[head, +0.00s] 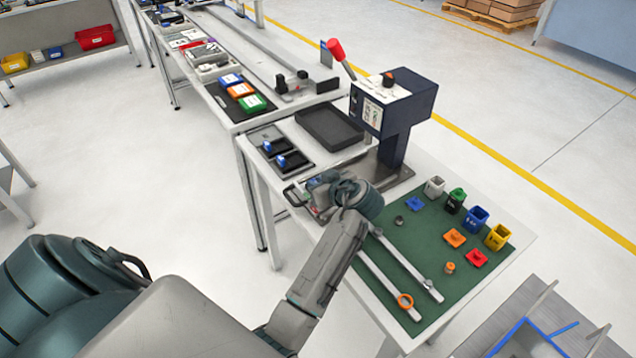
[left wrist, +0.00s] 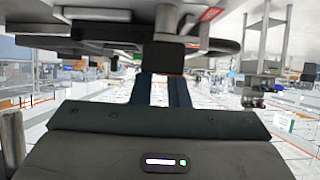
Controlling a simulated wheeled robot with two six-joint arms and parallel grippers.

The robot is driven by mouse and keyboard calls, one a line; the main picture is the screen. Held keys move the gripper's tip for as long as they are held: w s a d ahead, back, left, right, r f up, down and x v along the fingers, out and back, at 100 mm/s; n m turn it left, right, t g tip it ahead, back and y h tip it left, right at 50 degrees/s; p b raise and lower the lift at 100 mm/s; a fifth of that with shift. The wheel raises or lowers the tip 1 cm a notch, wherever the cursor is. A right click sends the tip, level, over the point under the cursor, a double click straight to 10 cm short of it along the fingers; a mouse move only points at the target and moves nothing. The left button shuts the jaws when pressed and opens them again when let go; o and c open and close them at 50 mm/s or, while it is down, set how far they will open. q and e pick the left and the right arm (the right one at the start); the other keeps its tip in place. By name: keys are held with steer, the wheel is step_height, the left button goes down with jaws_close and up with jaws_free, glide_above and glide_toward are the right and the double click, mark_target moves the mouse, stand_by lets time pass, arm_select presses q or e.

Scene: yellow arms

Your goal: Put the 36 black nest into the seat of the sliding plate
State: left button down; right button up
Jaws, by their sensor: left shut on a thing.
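My left gripper (head: 318,190) is low over the near end of the press station, where the sliding plate is. In the left wrist view its two dark fingers (left wrist: 162,90) are shut on a small dark block (left wrist: 163,55). I cannot tell whether this block is part of a black nest or of the plate. The hand and wrist hide the plate's seat. Two black nests with blue tops, one farther back (head: 267,147) and one nearer (head: 286,161), lie on a dark tray left of the press. Their numbers are unreadable. My right gripper is out of view.
The press (head: 395,110) with a red-knobbed lever stands just behind the gripper. An empty black tray (head: 329,127) lies beside it. A green mat (head: 425,235) to the right holds coloured boxes, lids and two rails. The floor left of the table is clear.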

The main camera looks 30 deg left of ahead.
arm_select(q)
steer(key=shift+f, duration=0.35)
steer(key=c, duration=1.3)
jaws_free()
